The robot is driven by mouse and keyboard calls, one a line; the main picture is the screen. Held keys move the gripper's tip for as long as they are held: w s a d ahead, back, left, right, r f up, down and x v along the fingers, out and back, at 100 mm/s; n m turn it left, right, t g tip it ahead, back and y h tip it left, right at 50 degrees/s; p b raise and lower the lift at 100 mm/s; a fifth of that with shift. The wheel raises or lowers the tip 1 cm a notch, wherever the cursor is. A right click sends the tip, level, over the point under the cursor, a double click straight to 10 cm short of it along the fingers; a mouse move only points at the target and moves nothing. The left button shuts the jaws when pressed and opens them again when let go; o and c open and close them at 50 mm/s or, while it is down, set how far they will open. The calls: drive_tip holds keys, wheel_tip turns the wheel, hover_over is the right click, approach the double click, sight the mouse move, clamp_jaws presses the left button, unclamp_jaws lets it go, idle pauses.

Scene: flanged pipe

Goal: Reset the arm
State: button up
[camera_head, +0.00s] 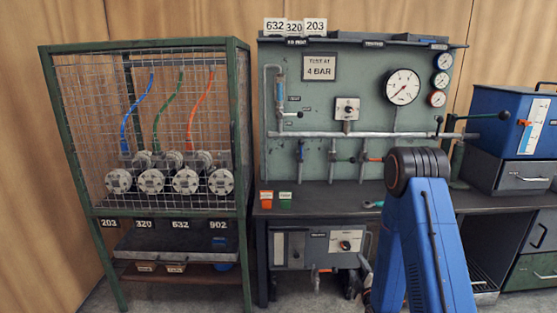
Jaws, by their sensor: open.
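My blue arm (428,245) rises from the bottom edge at right of centre. My gripper cannot be made out in this view; the far end of the arm is hidden or below the picture. Nothing held can be seen.
A green mesh cage (243,130) with several flanged pipe pieces stands at left. A workbench (335,198) with a green gauge panel (330,105) stands behind my arm. Small orange (266,199) and green (285,200) boxes sit on it. A blue cabinet (497,110) is at right.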

wheel_tip(320, 180, up, 10)
drive_tip(key=m+g, duration=0.3)
drive_tip(key=s+a+r+m+g, duration=0.2)
drive_tip(key=s+r+m+g, duration=0.15)
drive_tip(key=s+r, duration=0.75)
drive_tip(key=s+r+m+g, duration=0.2)
drive_tip(key=s+r+m, duration=0.2)
drive_tip(key=s, duration=1.2)
drive_tip(key=s+a+r+m+g, duration=0.1)
drive_tip(key=s+r+m+g, duration=0.2)
drive_tip(key=s, duration=1.4)
wheel_tip(320, 180, up, 2)
drive_tip(key=shift+a+r+m, duration=0.15)
drive_tip(key=shift+a+m, duration=0.05)
drive_tip(key=shift+m, duration=0.15)
